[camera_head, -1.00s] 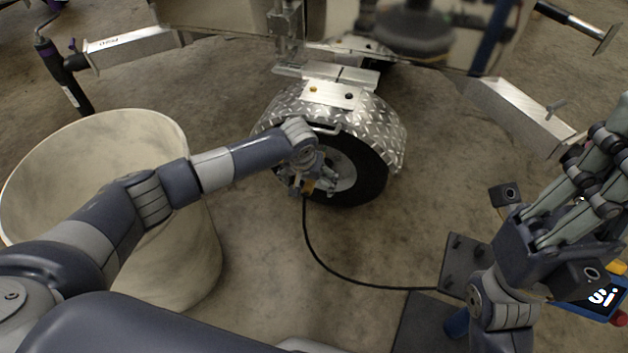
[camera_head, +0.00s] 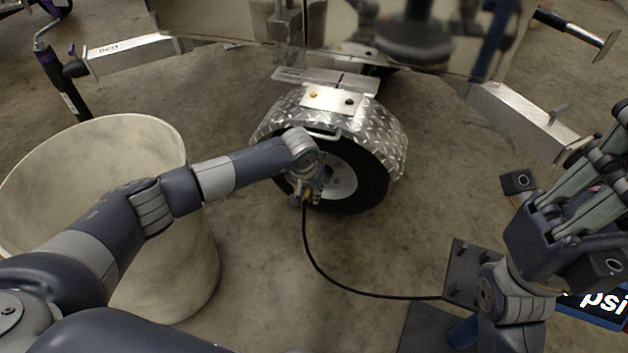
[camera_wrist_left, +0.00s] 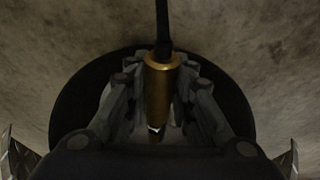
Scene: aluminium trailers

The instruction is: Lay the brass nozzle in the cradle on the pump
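The brass nozzle (camera_wrist_left: 160,85) is between the fingers of my left gripper (camera_wrist_left: 158,105) in the left wrist view. They flank it closely and appear shut on it. In the head view the left gripper (camera_head: 308,192) is in front of the wheel (camera_head: 345,180), the nozzle (camera_head: 307,196) small and partly hidden. A black hose (camera_head: 325,274) runs from it to the lower right. The pump (camera_head: 600,308), blue with "psi" lettering, is partly hidden by my right arm. I cannot make out its cradle clearly. My right gripper (camera_head: 590,165) is raised above the pump, fingers extended, apparently open and empty.
A large pale bin (camera_head: 190,240) stands at the left, under and beside my left arm. The trailer's diamond-plate fender (camera_head: 365,120) covers the wheel's top. Metal outriggers stick out on both sides (camera_head: 130,52) (camera_head: 525,115). The concrete floor between wheel and pump is clear except for the hose.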

